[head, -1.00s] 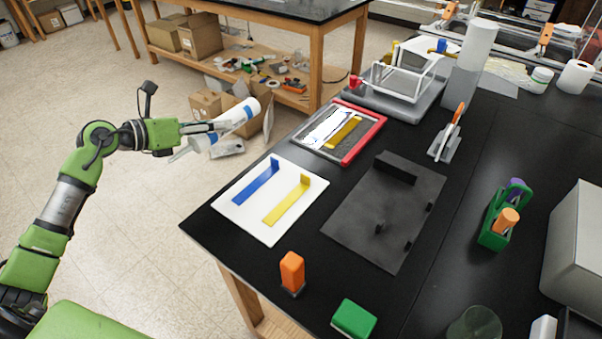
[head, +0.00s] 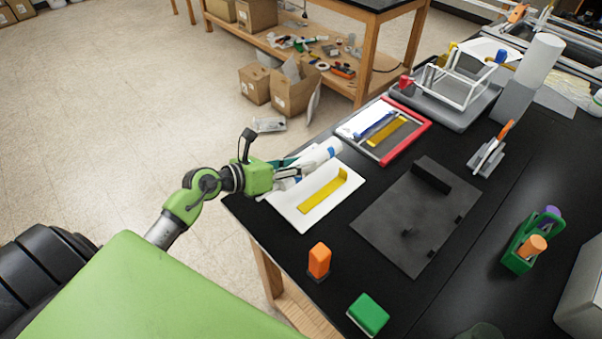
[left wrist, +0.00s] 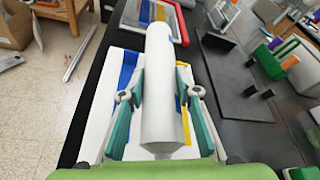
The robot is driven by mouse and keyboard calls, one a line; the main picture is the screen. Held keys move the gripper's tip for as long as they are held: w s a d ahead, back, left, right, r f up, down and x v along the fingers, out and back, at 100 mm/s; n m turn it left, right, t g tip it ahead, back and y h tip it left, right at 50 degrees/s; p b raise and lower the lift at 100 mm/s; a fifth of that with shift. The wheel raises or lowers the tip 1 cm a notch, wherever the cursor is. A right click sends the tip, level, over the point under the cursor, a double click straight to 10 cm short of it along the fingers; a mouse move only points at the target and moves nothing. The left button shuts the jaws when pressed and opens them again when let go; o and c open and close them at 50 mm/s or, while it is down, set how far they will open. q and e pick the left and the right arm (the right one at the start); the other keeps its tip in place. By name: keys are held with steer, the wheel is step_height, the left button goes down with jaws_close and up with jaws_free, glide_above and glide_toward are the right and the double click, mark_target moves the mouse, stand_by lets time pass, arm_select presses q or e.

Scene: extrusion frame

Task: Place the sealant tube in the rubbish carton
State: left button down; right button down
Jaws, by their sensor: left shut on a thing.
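My left gripper (head: 300,170) is shut on the sealant tube (head: 322,155), a white cylinder with a blue part. In the head view they overlap the white board at the table's left edge; height above it is hard to tell. In the left wrist view the tube (left wrist: 162,90) lies lengthwise between the teal finger pads and points away from me. Two cardboard cartons stand on the floor beyond the table: a larger open one (head: 292,97) with raised flaps, and a smaller one (head: 255,84) beside it. I cannot tell which is the rubbish carton. My right gripper is out of view.
The white board (head: 316,212) with a yellow strip (head: 324,192) lies under the gripper's line of sight. A red-framed tray (head: 420,137), a black plate (head: 405,235), an orange block (head: 319,259) and a green block (head: 368,314) are on the table.

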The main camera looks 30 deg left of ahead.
mark_target(301, 177)
arm_select(q)
steer(key=f, duration=0.3)
steer(key=shift+s+d+f, duration=0.15)
steer(key=shift+d, duration=0.25)
steer(key=shift+f, duration=0.3)
steer(key=shift+f, duration=0.1)
steer(key=c, duration=1.8)
jaws_free()
